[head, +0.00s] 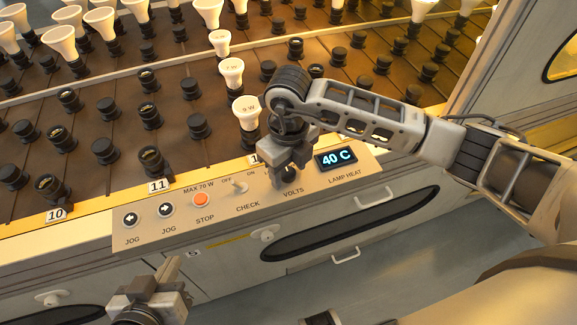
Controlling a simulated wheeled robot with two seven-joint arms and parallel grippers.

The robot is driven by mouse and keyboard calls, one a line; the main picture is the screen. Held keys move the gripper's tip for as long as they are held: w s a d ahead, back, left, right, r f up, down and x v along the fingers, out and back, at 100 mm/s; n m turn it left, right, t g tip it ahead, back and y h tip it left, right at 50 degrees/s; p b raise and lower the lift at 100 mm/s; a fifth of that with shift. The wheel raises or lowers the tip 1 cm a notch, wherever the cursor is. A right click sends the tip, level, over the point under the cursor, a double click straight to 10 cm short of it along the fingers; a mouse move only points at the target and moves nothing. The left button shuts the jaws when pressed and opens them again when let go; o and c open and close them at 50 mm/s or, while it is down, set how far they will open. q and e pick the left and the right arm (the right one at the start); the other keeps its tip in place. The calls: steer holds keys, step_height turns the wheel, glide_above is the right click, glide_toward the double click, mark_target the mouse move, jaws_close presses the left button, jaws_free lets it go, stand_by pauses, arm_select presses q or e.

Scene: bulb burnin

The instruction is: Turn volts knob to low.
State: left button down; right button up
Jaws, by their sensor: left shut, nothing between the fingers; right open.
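The control panel (190,235) runs along the front edge of the bulb rack. Its VOLTS label shows, but the volts knob above it is hidden by my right gripper (287,181). My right gripper is open and points down over that spot, and I cannot tell whether its fingers touch the knob. The knob's setting cannot be read. My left gripper (150,286) is shut and empty at the lower left, below the panel.
The panel also has a CHECK toggle (240,187), a red STOP button (201,200), two JOG buttons (130,220) and a lamp heat display (336,158) reading 40 C. White bulbs (232,75) and dark sockets (152,160) fill the rack behind. Drawers with handles (345,255) lie below.

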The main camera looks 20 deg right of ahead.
steer(key=c, duration=1)
arm_select(q)
steer(key=shift+f, duration=0.15)
arm_select(e)
steer(key=shift+n, duration=0.3)
steer(key=n+b, duration=0.2)
steer(key=shift+f+b, duration=0.15)
steer(key=shift+b, duration=0.15)
steer(key=n+b, duration=0.2)
steer(key=n, duration=0.1)
steer(key=shift+w, duration=0.1)
arm_select(q)
steer(key=shift+s+d+f+t+b, duration=0.15)
steer(key=shift+f+t+b, duration=0.15)
steer(key=shift+f+b, duration=0.9)
arm_select(e)
steer(key=shift+n, duration=1.2)
arm_select(q)
steer(key=shift+f, duration=0.15)
arm_select(e)
steer(key=shift+r, duration=0.2)
